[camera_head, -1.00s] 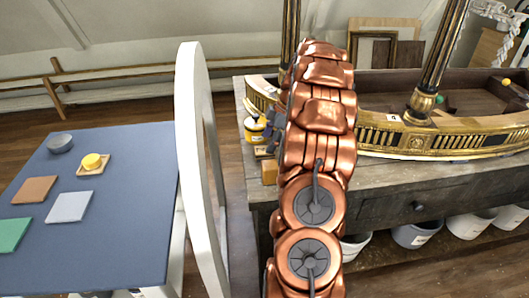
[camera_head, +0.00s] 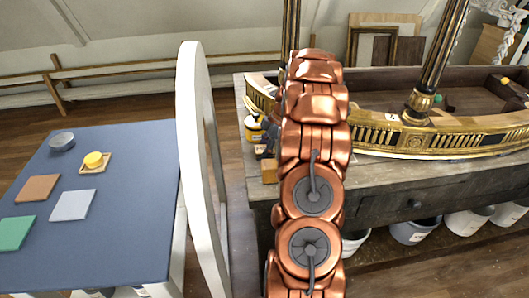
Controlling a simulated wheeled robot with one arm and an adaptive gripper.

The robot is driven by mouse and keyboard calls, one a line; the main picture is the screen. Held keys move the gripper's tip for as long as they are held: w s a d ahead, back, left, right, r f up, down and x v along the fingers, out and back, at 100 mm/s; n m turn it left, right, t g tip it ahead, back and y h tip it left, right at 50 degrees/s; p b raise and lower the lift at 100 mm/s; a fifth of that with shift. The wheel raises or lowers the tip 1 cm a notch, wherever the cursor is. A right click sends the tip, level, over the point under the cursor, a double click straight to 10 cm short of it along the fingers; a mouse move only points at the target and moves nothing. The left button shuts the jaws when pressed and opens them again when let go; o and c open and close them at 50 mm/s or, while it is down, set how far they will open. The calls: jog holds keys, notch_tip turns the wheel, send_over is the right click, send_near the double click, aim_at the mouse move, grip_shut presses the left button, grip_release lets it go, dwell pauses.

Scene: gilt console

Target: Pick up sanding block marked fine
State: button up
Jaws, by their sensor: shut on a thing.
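A small dark reddish block with a pale label (camera_head: 261,151) shows at the left end of the workbench. A tan block (camera_head: 270,171) sits just in front of it, at the bench edge. The word on the label is too small to read, so I cannot tell which block is marked fine. My gripper (camera_head: 269,138) is mostly hidden behind my copper arm, and only a dark part shows at its left, close to the labelled block. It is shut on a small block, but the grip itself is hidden.
A yellow tin (camera_head: 253,129) stands beside the gripper. The gilt console piece (camera_head: 440,143) lies along the workbench (camera_head: 375,180). A white upright panel edge (camera_head: 190,150) separates the bench from a blue table (camera_head: 120,225) with several coloured pads and a bowl (camera_head: 62,141).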

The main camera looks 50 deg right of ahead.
jog(key=c, duration=0.5)
jog(key=shift+o, duration=0.2)
notch_tip(320, 180, up, 28)
jog(key=p, duration=0.4)
dwell(0.4)
jog(key=o, duration=0.7)
jog(key=c, duration=0.5)
